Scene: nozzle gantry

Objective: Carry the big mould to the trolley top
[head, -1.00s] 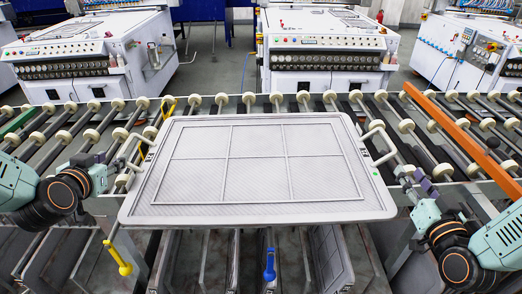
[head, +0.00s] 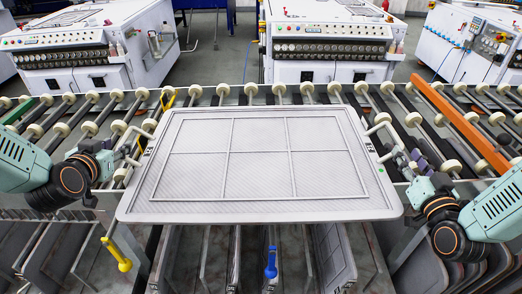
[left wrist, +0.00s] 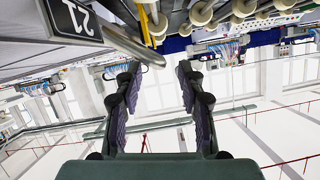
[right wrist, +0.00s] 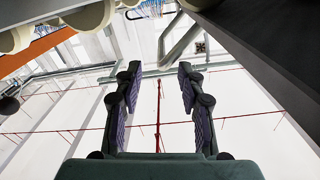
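The big mould (head: 260,204) is a light grey framed tray with six panels. It lies flat at the front of the roller conveyor, its near edge overhanging. White loop handles stand at its left end (head: 137,148) and right end (head: 385,135). My left gripper (head: 120,166) is beside the left handle; in the left wrist view its fingers (left wrist: 159,68) are apart and empty, with a handle bar (left wrist: 135,48) above left of them. My right gripper (head: 408,165) is beside the right handle; its fingers (right wrist: 159,66) are apart and empty. I cannot make out the trolley top.
An orange beam (head: 462,127) crosses the conveyor rollers (head: 60,130) at right. White machines (head: 325,55) stand behind. Below the mould are upright dark panels (head: 334,255), a yellow-handled lever (head: 117,255) and a blue-handled one (head: 270,264).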

